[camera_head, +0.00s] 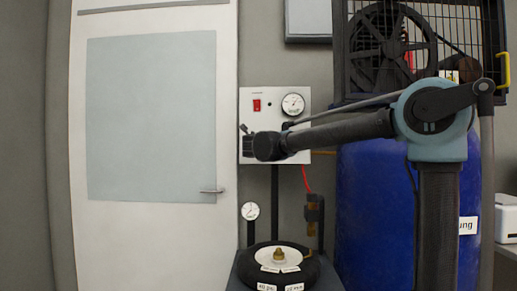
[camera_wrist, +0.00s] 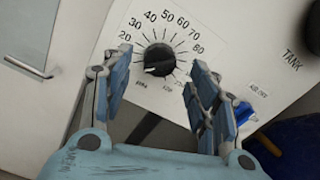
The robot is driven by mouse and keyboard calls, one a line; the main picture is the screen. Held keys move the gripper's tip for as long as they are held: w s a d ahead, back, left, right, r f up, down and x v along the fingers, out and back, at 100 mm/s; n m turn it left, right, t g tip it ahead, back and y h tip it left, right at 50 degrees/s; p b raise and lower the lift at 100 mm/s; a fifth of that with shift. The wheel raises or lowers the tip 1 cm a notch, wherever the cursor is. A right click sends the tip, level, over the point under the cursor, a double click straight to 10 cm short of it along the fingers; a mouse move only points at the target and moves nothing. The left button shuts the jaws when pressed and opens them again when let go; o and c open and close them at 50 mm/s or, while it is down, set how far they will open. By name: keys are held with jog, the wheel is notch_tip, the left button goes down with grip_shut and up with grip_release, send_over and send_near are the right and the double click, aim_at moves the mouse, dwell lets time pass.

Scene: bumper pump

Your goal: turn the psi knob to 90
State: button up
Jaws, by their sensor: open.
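The psi knob (camera_wrist: 160,59) is a round black knob on a white panel (camera_wrist: 232,35). A printed scale around it shows numbers from 20 to 80 in the wrist view; a 90 is not legible. A small pale mark shows at the knob's lower left, but the exact setting is unclear. My gripper (camera_wrist: 158,70) is open, with one finger on each side of the knob. I cannot tell whether either finger touches it. In the head view the same panel (camera_head: 273,97) is partly covered by my gripper (camera_head: 247,143), which hides the knob.
The panel carries a red switch (camera_head: 257,105) and a round gauge (camera_head: 293,104). A blue part (camera_wrist: 243,112) is close beside my right finger. A blue tank (camera_head: 375,205) stands right, a tyre (camera_head: 242,265) below, and a white door (camera_head: 150,230) left.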

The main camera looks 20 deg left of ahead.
jog(key=shift+x, duration=1.7)
jog(key=shift+c, duration=0.5)
jog(key=c, duration=1)
